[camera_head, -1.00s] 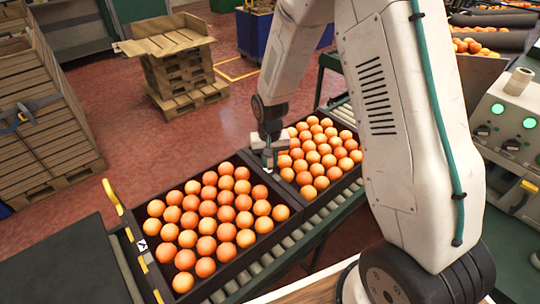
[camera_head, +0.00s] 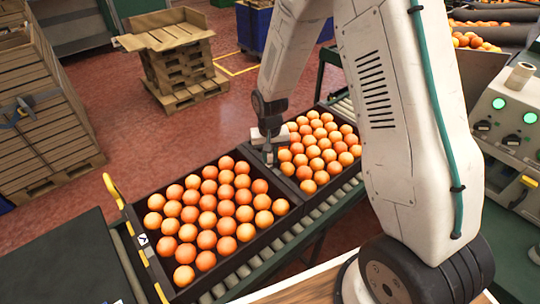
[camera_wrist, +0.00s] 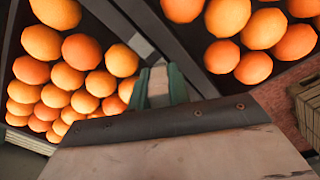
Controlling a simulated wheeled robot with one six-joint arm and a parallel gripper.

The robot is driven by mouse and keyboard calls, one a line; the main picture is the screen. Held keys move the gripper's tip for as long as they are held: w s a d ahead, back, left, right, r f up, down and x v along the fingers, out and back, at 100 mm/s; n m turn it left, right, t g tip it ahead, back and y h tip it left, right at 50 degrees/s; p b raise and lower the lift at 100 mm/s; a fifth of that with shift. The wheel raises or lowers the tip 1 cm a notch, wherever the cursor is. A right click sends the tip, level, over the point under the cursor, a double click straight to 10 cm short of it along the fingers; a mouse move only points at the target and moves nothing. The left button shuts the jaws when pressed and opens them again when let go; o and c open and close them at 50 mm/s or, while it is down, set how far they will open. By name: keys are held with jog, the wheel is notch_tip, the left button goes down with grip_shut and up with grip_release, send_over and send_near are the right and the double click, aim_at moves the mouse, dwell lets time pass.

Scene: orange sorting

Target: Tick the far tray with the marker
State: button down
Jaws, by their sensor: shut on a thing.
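The far tray (camera_head: 321,189) is dark, full of oranges, and sits behind and right of the near tray (camera_head: 218,262), also full. My gripper (camera_head: 269,158) is low at the gap between the two trays, by the far tray's near end. In the wrist view the green fingertips (camera_wrist: 159,88) are shut on a pale marker (camera_wrist: 158,80). Its tip is hidden. A pale patch (camera_wrist: 142,45) shows on a tray wall just beyond the fingers. Whether the marker touches it, or any mark is on it, I cannot tell.
Both trays rest on a roller conveyor (camera_head: 305,227). A control box (camera_head: 508,120) is at right. Stacked pallets (camera_head: 180,65) stand behind on red floor.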

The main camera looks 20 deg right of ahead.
jog(key=shift+f, duration=0.5)
dwell(1.2)
jog(key=shift+w+a, duration=0.25)
jog(key=shift+w, duration=0.5)
dwell(0.4)
jog(key=shift+s+d+r, duration=0.1)
jog(key=shift+s+d, duration=0.1)
jog(key=shift+s, duration=0.35)
jog(key=shift+r, duration=0.1)
dwell(0.4)
jog(key=shift+r, duration=3.4)
jog(key=shift+w+a+f, duration=0.1)
jog(key=shift+w+f, duration=0.15)
jog(key=shift+f, duration=1.3)
jog(key=shift+w+a+f, duration=0.1)
jog(key=shift+w+f, duration=0.1)
jog(key=shift+f, duration=1.3)
jog(key=shift+f, duration=0.5)
